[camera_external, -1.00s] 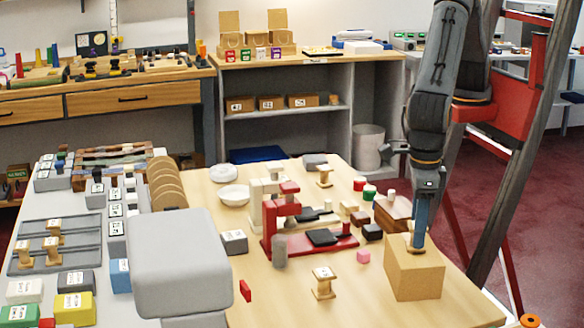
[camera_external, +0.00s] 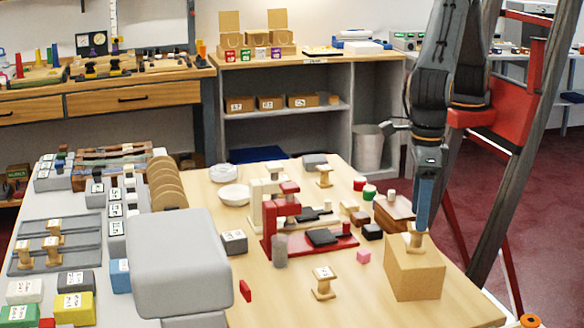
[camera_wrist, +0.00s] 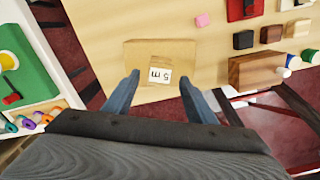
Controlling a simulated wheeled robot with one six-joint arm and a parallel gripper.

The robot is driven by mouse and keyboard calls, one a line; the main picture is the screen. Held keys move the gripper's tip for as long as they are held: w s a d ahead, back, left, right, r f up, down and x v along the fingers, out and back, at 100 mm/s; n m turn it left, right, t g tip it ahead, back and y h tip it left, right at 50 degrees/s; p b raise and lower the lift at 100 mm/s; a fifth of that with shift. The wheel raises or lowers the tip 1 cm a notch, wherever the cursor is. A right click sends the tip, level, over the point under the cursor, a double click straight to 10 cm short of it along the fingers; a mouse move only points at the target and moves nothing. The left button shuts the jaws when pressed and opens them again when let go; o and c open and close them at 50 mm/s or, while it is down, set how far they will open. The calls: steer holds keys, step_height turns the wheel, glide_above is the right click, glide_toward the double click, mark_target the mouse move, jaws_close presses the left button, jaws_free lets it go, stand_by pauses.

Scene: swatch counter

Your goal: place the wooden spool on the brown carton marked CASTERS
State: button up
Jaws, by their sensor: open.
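No CASTERS marking is readable on the carton faces in view. My gripper (camera_external: 423,222) is just above the spool. In the wrist view its two fingers (camera_wrist: 161,80) are spread to either side of the spool, apart from it, with nothing held.
Another spool (camera_external: 323,283) stands on the table left of the carton. A red stand (camera_external: 300,245) is further left. Bare table lies in front.

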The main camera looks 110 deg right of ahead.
step_height(320, 180, up, 7)
steer(key=b, duration=0.1)
steer(key=shift+r+b, duration=0.2)
steer(key=shift+b, duration=0.15)
steer(key=w+d+f+m, duration=0.25)
steer(key=d+m, duration=0.55)
steer(key=d, duration=0.6)
steer(key=w+d+f+m, duration=0.1)
steer(key=d+f+m, duration=0.2)
steer(key=d+m, duration=0.75)
steer(key=s+d+f+m, duration=0.2)
steer(key=s+d+m, duration=0.4)
steer(key=d, duration=0.6)
steer(key=s+d+f+m, duration=0.3)
steer(key=s+d+m, duration=0.4)
steer(key=d, duration=0.6)
steer(key=shift+s+d+f+t, duration=0.25)
steer(key=shift+s+f+t, duration=0.15)
steer(key=shift+s, duration=0.65)
